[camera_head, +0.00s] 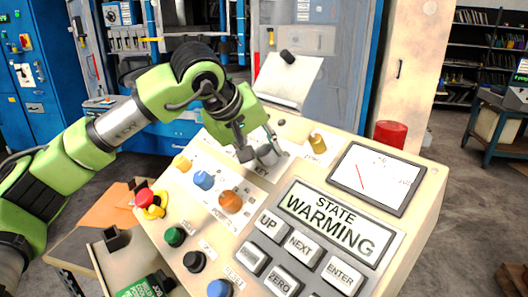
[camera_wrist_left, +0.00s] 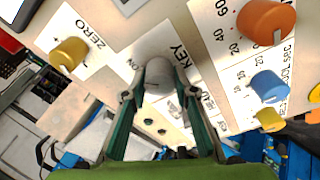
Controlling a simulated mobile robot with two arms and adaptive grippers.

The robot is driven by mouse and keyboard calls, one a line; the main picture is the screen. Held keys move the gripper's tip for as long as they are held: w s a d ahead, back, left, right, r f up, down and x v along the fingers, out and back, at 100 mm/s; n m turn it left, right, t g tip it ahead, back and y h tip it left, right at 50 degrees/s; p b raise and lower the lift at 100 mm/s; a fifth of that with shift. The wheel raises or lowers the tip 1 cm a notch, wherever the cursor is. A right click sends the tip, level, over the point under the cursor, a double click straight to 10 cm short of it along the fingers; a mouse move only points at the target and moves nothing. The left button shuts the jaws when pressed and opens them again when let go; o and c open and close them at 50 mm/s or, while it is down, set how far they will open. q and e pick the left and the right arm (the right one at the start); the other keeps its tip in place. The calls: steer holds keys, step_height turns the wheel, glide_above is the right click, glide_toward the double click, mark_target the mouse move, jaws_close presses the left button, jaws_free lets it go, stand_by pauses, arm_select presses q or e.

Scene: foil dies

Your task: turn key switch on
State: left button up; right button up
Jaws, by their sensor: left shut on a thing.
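The key switch (camera_head: 268,154) is a grey round knob on the sloped cream control panel, beside the label KEY. It also shows in the wrist view (camera_wrist_left: 158,72), between the fingertips, with a small ON label to its left. My left gripper (camera_head: 256,146) comes down over it from above. In the wrist view the left gripper's dark green fingers (camera_wrist_left: 160,88) are shut on the knob, one on each side. The fingers partly cover the knob in the head view. I cannot tell which way the key points. My right gripper is in neither view.
Close by are a yellow ZERO knob (camera_wrist_left: 69,54), an orange knob (camera_head: 230,202) and a blue knob (camera_head: 204,180). A red emergency button (camera_head: 145,197) sits at the panel's left edge. The display (camera_head: 338,217) reads STATE WARMING. A red cylinder (camera_head: 390,135) stands behind the dial gauge (camera_head: 376,179).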

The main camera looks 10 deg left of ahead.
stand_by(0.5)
arm_select(q)
steer(key=o, duration=1.1)
steer(key=shift+s+a+r, duration=0.15)
steer(key=shift+s+r, duration=0.1)
steer(key=shift+r, duration=0.15)
steer(key=v, duration=1.1)
